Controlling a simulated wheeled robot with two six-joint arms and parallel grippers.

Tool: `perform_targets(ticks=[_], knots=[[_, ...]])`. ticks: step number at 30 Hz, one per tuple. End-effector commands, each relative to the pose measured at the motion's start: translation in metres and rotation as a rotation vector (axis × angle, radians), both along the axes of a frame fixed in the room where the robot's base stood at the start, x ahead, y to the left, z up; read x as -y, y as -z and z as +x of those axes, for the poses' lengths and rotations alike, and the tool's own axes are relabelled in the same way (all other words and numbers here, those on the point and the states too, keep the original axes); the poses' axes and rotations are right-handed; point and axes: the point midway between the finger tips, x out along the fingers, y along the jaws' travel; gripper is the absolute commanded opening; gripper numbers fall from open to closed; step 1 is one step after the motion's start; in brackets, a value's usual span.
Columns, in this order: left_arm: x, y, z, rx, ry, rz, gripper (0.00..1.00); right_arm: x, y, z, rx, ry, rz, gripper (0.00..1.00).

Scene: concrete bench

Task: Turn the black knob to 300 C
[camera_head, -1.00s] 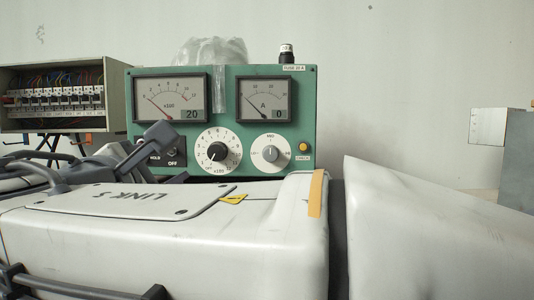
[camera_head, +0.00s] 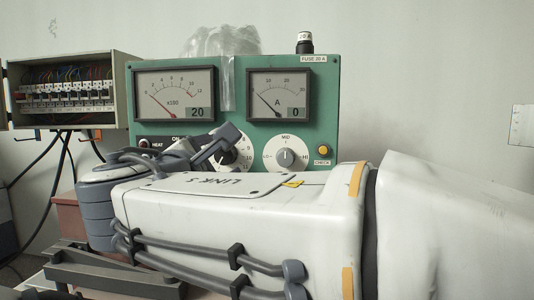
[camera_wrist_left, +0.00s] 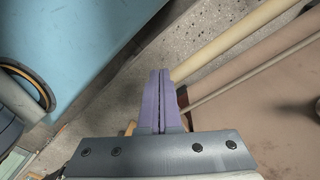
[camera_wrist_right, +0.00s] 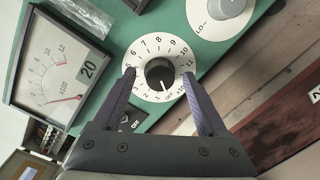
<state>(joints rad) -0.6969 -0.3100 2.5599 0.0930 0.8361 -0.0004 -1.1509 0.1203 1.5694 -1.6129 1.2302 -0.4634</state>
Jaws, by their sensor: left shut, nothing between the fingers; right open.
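The black knob (camera_wrist_right: 160,73) sits in a white numbered dial (camera_wrist_right: 138,52) on the green panel; its white mark points near OFF in the right wrist view. My right gripper (camera_wrist_right: 158,74) is open, with one purple finger on each side of the knob; contact cannot be told. In the head view my right gripper (camera_head: 212,148) covers most of the knob and the left part of the dial (camera_head: 246,160). The left meter's display (camera_head: 199,112) reads 20. My left gripper (camera_wrist_left: 161,74) is shut and empty in the left wrist view.
Right of the dial is a grey selector knob (camera_head: 287,158) and a yellow check button (camera_head: 322,152). The ammeter (camera_head: 279,96) reads 0. A breaker box (camera_head: 120,85) with hanging cables is at the left.

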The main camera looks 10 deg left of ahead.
Motion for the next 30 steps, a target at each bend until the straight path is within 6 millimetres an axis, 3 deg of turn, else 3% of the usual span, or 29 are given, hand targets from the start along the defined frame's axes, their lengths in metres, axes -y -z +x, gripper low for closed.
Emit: perform_targets(ticks=[6,7,12,13,22,30], knots=[[0.000,0.000,0.000,0.000,0.000,0.000,0.00,0.001,0.000,0.000,0.001,0.001,0.000,0.76],[0.000,0.000,0.000,0.000,0.000,0.000,0.00,0.001,0.000,0.000,0.001,0.001,0.000,0.72],[0.000,0.000,0.000,0.000,0.000,0.000,0.00,0.001,0.000,0.000,0.000,0.001,0.000,0.07],[0.000,0.000,0.000,0.000,0.000,0.000,0.00,0.001,0.000,0.000,0.000,0.001,0.000,0.00],[0.000,0.006,0.000,0.000,0.000,0.000,0.00,0.001,0.002,0.000,0.000,0.002,0.029,0.00],[0.000,0.031,0.000,0.000,0.000,0.000,0.00,0.001,0.005,0.000,0.000,0.001,0.180,0.00]])
